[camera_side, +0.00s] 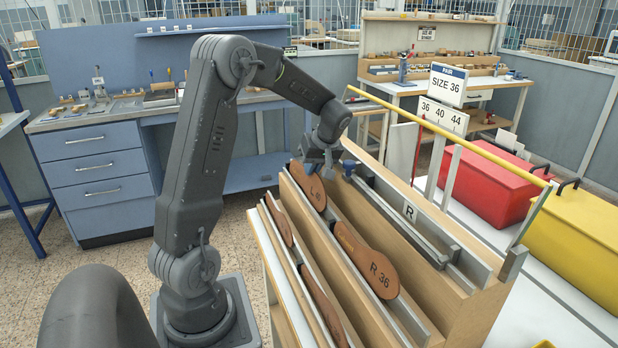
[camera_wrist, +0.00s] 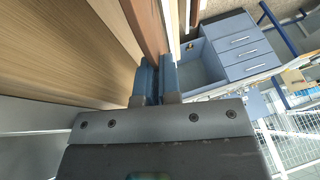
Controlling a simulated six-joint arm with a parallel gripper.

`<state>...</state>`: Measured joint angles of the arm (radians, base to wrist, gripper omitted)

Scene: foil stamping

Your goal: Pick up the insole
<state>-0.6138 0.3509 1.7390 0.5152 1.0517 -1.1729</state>
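A brown insole marked "L" (camera_side: 306,187) stands on edge at the far end of the back row of a wooden rack (camera_side: 437,308). A brown insole marked "R 36" (camera_side: 366,262) stands nearer in the same row. My gripper (camera_side: 318,165) is at the top of the L insole, its blue fingers pointing down and partly covering it. In the wrist view the blue fingers (camera_wrist: 158,82) are close together with a narrow gap. A brown strip, likely the insole edge, runs up to them. Whether they press on it cannot be told.
More brown insoles (camera_side: 322,305) stand in the front row. Red (camera_side: 485,180) and yellow (camera_side: 580,245) bins stand right; a blue workbench (camera_side: 95,185) stands left.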

